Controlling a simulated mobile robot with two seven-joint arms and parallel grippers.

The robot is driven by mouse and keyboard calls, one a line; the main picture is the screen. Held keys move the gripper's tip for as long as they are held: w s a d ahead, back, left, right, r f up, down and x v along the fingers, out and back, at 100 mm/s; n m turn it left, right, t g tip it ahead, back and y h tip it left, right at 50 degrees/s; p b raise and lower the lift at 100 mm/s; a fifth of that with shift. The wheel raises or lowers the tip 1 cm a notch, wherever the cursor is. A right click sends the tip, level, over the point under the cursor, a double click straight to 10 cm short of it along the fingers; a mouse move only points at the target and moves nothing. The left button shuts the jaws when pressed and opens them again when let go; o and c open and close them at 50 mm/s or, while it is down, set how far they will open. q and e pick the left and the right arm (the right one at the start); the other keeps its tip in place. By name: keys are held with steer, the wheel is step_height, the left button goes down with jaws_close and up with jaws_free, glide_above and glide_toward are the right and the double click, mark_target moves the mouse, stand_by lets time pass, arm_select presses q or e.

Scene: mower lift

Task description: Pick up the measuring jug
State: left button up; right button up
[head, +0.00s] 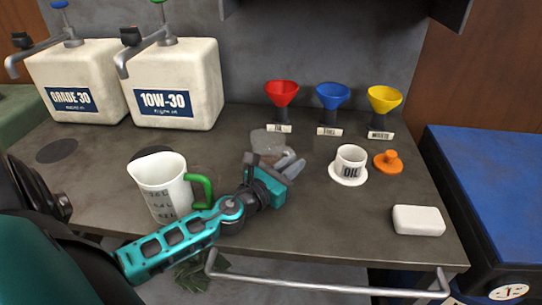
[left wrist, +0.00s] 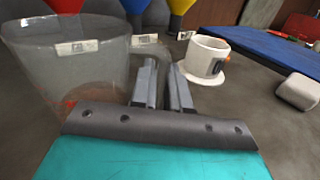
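A clear grey jug (head: 268,141) stands on the bench behind my left gripper, partly hidden by it. In the left wrist view this see-through jug (left wrist: 68,70) fills the left side, with its handle (left wrist: 148,50) toward the fingers. My left gripper (head: 292,164) is low over the bench, its two fingers apart. In the left wrist view the fingers (left wrist: 164,66) are beside the handle; I cannot tell whether they touch it. A white jug (head: 166,190) with dark markings and a green handle stands left of the gripper, upright. My right gripper is not in view.
A white OIL cup (head: 350,160) on a saucer, an orange lidlike piece (head: 389,162) and a white block (head: 418,220) are to the right. Red (head: 282,93), blue (head: 333,95) and yellow (head: 384,98) funnels stand behind. Two oil containers (head: 176,85) (head: 77,82) stand at back left.

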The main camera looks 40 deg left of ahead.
arm_select(q)
jaws_close()
steer(key=shift+r, duration=0.2)
